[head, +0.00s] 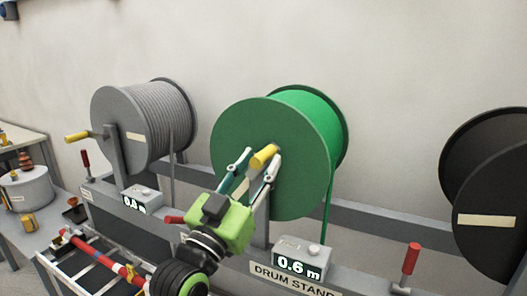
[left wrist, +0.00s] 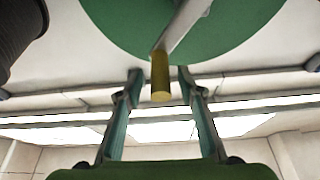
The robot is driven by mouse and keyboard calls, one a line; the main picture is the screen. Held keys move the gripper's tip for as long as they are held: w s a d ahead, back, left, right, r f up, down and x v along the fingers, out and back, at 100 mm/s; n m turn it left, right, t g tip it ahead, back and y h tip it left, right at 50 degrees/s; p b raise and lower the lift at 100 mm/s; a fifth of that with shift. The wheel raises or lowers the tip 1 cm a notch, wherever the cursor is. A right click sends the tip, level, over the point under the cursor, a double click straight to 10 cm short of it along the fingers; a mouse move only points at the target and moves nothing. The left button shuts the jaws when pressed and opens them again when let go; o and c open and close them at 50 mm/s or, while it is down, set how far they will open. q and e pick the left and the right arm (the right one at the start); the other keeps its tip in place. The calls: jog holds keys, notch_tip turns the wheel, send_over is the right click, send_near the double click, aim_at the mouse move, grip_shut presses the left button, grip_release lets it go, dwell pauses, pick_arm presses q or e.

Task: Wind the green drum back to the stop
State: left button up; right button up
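The green drum (head: 245,135) stands upright on the drum stand (head: 350,282), with green cable running down its right side. Its yellow crank handle (head: 264,156) points out towards me. My left gripper (head: 261,159) is open, one finger on each side of the handle. In the left wrist view the handle (left wrist: 160,78) sits between the fingertips, with a gap on both sides; its grey crank arm (left wrist: 184,26) runs up to the drum face. The display (head: 299,263) below the drum reads 0.6 m. My right gripper is not in view. No stop is clearly visible.
A grey drum (head: 120,128) with its own yellow handle (head: 77,137) stands at left, a black drum (head: 490,215) at right. Red-handled levers stand by the grey drum (head: 85,158) and at right (head: 411,258). Another red handle (head: 174,219) shows beside my gripper.

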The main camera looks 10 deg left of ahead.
pick_arm(q)
jog(key=shift+x, duration=1.2)
